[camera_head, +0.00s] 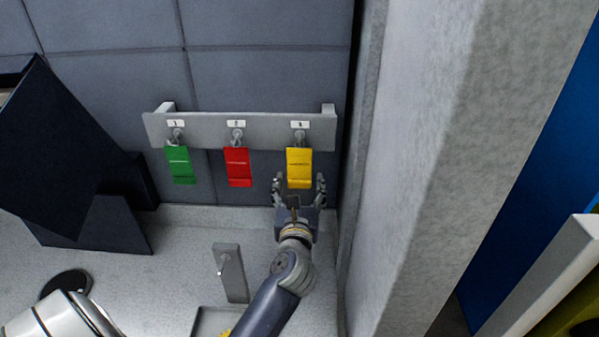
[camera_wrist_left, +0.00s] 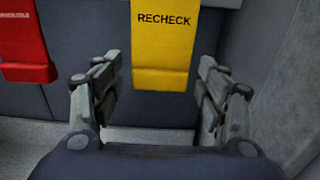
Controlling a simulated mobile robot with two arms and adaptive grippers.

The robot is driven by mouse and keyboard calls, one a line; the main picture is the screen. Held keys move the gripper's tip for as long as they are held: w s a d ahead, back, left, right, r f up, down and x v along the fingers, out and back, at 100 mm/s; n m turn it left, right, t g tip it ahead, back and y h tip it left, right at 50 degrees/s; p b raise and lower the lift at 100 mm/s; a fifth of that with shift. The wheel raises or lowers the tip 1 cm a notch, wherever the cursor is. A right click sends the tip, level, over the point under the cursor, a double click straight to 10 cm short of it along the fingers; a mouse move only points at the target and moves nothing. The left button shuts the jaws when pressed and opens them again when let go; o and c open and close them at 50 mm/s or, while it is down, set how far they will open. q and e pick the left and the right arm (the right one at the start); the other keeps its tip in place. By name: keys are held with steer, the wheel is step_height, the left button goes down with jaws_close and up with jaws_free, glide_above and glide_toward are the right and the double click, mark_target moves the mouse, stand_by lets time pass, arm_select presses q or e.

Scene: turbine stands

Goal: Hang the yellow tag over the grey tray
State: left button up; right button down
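The yellow tag (camera_head: 299,168) hangs from the hook under label 3, the rightmost on a grey wall rail (camera_head: 262,131). In the left wrist view the yellow tag (camera_wrist_left: 163,45) reads "RECHECK". My left gripper (camera_head: 299,182) is open, its fingers on either side of the tag's lower end, with visible gaps to both sides in the left wrist view. A grey tray (camera_head: 207,320) shows partly at the bottom edge, with something yellow near it and my arm beside it. A grey plate with a small hook (camera_head: 231,273) is just above the tray. My right gripper is not in view.
A red tag (camera_head: 238,167) and a green tag (camera_head: 180,165) hang from the rail's other hooks. A thick grey pillar (camera_head: 440,150) rises close on the right. Dark angular panels (camera_head: 70,150) stand at the left.

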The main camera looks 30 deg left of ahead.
arm_select(q)
steer(key=c, duration=1.4)
steer(key=shift+s+d, duration=0.15)
steer(key=shift+s, duration=0.05)
steer(key=shift+s+d, duration=0.2)
steer(key=shift+s, duration=0.15)
steer(key=shift+v, duration=1.3)
steer(key=shift+f, duration=0.1)
